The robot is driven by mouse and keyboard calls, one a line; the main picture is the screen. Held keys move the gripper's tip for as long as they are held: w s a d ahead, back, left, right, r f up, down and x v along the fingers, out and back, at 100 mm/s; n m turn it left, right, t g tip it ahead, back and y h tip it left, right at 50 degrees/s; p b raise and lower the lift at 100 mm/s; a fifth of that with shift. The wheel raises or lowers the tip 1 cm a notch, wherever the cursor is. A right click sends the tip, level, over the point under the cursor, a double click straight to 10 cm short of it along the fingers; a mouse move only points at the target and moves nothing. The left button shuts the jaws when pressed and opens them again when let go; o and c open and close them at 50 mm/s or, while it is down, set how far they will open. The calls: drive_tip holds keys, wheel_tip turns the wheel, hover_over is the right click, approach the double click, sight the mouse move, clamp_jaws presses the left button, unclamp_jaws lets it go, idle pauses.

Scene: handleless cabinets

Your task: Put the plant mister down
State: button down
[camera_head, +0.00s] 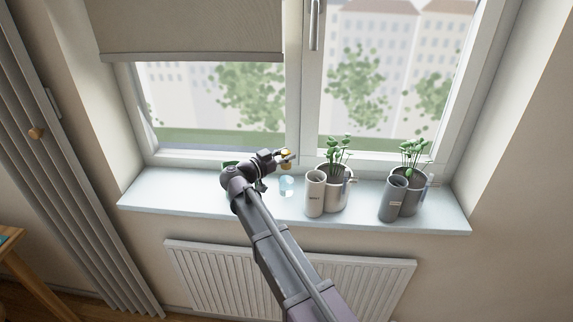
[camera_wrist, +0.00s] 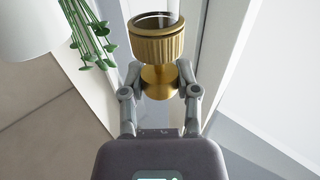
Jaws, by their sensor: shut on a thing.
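The plant mister has a gold top (camera_head: 286,154) and, below it in the head view, a pale bluish clear body (camera_head: 287,186) over the window sill (camera_head: 155,196). I cannot tell whether its base touches the sill. In the wrist view its ribbed gold collar and gold knob (camera_wrist: 158,48) sit between my fingers. My gripper (camera_head: 284,158) is shut on the mister's gold upper part, and both fingers also show in the wrist view (camera_wrist: 159,78).
Right of the mister stand a white cylinder (camera_head: 315,194) and a potted plant (camera_head: 337,190). Farther right are a grey cylinder (camera_head: 392,198) and another potted plant (camera_head: 412,185). A small green thing (camera_head: 230,163) is partly hidden behind my arm. The sill's left end is clear.

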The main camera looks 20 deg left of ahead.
drive_tip(key=shift+f+b, duration=0.65)
drive_tip(key=shift+f, duration=0.5)
drive_tip(key=shift+c, duration=1.8)
unclamp_jaws()
drive_tip(key=shift+r, duration=0.2)
drive_tip(key=v, duration=1.2)
drive_tip(key=shift+f, duration=0.1)
